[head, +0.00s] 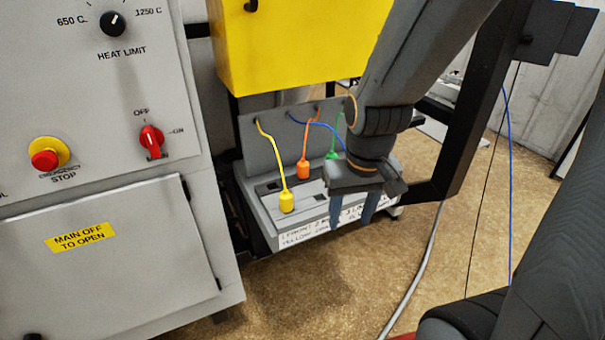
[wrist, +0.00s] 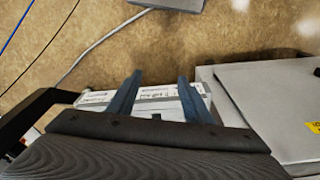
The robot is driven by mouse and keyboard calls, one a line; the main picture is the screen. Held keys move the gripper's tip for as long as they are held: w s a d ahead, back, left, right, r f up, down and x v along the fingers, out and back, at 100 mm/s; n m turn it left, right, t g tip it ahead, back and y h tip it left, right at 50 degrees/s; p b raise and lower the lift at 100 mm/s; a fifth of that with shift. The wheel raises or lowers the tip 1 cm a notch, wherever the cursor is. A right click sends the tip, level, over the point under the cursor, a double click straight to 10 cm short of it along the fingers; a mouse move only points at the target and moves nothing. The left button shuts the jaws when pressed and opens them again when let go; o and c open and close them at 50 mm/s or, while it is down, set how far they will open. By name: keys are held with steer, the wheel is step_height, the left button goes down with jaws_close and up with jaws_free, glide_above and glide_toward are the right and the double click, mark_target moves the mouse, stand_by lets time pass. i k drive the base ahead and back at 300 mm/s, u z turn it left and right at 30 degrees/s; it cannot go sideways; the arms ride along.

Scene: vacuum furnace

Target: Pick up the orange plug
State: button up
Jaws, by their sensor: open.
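The orange plug (head: 304,168) stands upright on the grey socket box (head: 262,214), with an orange cord running up from it to the back panel. A yellow plug (head: 286,201) stands to its front left, and a green plug (head: 332,155) to its right, partly behind my arm. My gripper (head: 352,213) hangs at the right front of the box, to the right of the orange plug and apart from it. In the wrist view my gripper (wrist: 158,97) shows two spread fingers over the labelled front of the box, with nothing between them. No orange plug is visible in the wrist view.
The grey control cabinet (head: 90,130) stands close on the left. A yellow box (head: 290,45) is above the sockets. A black frame post (head: 468,115) rises on the right. A grey cable (head: 415,270) lies on the open floor in front.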

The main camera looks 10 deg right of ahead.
mark_target(304, 165)
steer(key=z, duration=2.3)
steer(key=k, duration=1.2)
steer(key=u, duration=1.6)
steer(key=i, duration=1)
